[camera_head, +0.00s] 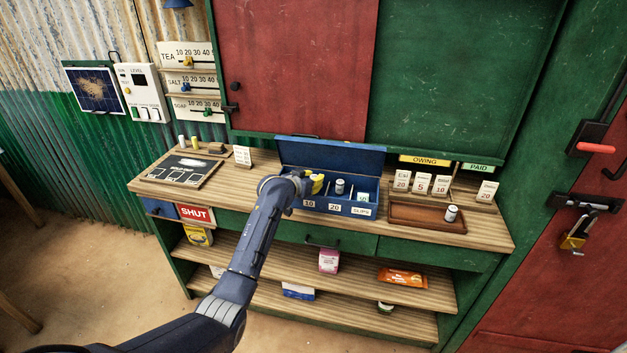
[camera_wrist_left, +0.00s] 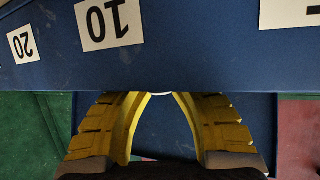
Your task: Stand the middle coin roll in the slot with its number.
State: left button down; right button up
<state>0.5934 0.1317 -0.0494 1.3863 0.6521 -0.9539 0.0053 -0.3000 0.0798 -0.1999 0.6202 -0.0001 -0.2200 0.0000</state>
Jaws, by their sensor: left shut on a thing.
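My left gripper (camera_head: 317,184) has yellow fingers and is over the left part of the open blue cash box (camera_head: 347,207), near the compartment labelled 10. In the left wrist view the fingertips (camera_wrist_left: 160,96) close at the edge of the box's blue wall. A thin pale sliver of the held thing, likely a coin roll, shows between them; the rest is hidden. One grey-white coin roll (camera_head: 340,186) stands in the box, right of the gripper, behind the 20 label. Another coin roll (camera_head: 451,213) stands in the brown wooden tray (camera_head: 410,222). My right gripper is not in view.
The box's raised lid (camera_head: 330,157) stands behind the gripper. Low dividers separate its compartments, and the right one is labelled SLIPS. Number cards (camera_head: 420,184) stand behind the tray.

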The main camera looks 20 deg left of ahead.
pick_arm(q)
jog(key=shift+f, duration=0.6)
jog(key=c, duration=1.2)
grip_release()
